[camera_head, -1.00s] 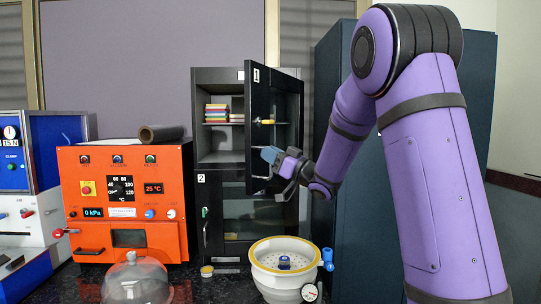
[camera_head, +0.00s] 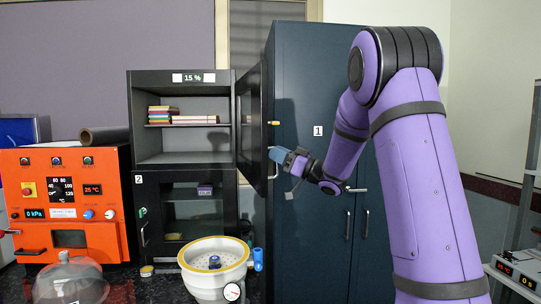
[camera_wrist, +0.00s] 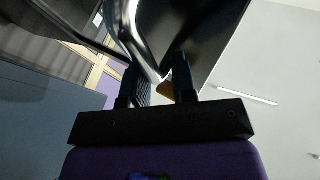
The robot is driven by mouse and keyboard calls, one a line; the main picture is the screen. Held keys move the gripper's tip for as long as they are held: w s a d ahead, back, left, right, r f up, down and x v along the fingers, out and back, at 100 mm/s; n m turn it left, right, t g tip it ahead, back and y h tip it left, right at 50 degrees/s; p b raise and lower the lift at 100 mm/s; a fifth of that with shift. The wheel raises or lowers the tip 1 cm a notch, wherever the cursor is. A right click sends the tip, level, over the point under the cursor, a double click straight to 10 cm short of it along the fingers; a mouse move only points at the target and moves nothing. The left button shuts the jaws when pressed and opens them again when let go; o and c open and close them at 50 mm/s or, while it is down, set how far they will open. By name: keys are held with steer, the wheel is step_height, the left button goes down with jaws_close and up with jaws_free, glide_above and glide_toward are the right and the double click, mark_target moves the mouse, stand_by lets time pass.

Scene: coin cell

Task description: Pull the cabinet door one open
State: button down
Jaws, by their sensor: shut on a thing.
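The upper door (camera_head: 251,125) of the black cabinet, marked 1 in the earlier view, stands wide open, swung out to the right on its right-side hinge. I see its inner side at a steep angle in the head view. My gripper (camera_head: 277,156) is at the door's free edge, shut on the door handle (camera_head: 270,163). In the wrist view my gripper (camera_wrist: 158,82) has its two dark fingers on either side of the shiny handle bar (camera_wrist: 146,55). The exact contact is dark and partly hidden.
The open upper compartment (camera_head: 180,155) holds a stack of coloured books. The lower door (camera_head: 195,220), marked 2, is shut. A tall dark blue cabinet (camera_head: 300,230) stands close to the right.

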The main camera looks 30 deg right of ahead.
steer(key=shift+w+d+r, duration=0.15)
steer(key=shift+d+r, duration=0.1)
steer(key=shift+d, duration=0.6)
steer(key=c, duration=1.1)
jaws_free()
steer(key=shift+w+f, duration=0.15)
steer(key=shift+w, duration=0.15)
steer(key=shift+c, duration=0.2)
steer(key=shift+s, duration=0.15)
steer(key=v, duration=1)
steer(key=shift+s+f, duration=0.3)
steer(key=shift+d, duration=0.1)
